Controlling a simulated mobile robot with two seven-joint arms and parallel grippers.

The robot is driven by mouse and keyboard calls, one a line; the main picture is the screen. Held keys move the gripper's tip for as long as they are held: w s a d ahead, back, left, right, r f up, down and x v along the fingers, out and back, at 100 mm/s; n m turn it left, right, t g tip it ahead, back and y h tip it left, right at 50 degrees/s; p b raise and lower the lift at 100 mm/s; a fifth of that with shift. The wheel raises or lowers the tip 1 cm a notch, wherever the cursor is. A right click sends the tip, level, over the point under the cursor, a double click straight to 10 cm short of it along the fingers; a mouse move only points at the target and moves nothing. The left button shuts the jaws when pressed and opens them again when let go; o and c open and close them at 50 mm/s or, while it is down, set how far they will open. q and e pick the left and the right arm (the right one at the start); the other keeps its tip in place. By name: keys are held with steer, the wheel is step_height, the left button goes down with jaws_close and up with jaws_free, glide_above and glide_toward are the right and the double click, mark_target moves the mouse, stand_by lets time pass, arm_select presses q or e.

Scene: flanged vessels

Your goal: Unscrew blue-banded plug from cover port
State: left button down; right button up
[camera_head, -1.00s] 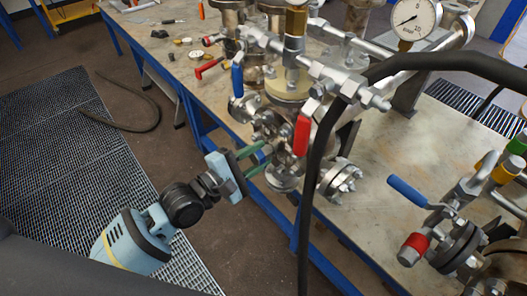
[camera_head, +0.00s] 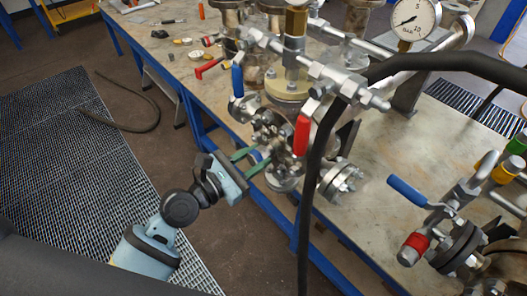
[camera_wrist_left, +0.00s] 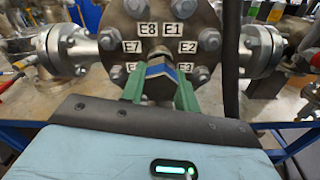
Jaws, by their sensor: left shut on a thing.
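My left gripper (camera_head: 251,160) reaches in from the left at the flanged vessel on the table's near edge. Its two green fingers are shut on the blue-banded plug (camera_wrist_left: 160,71), one finger on each side, as the left wrist view shows. The plug is a grey metal piece with a blue band, in front of the lower part of the round cover (camera_wrist_left: 164,24). The cover carries several bolts and labels such as E8, E1, E7 and E2. The port and the plug's thread are hidden behind the plug and fingers. My right gripper is not in view.
A red valve handle (camera_head: 302,134) and a thick black hose (camera_head: 309,200) are close right of the vessel. Flanged pipes (camera_wrist_left: 69,51) flank the cover. A blue-handled valve (camera_head: 407,191) stands at right.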

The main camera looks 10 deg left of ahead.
mark_target(251, 161)
arm_select(q)
steer(key=shift+v, duration=0.8)
steer(key=shift+s, duration=0.1)
steer(key=shift+v, duration=1.95)
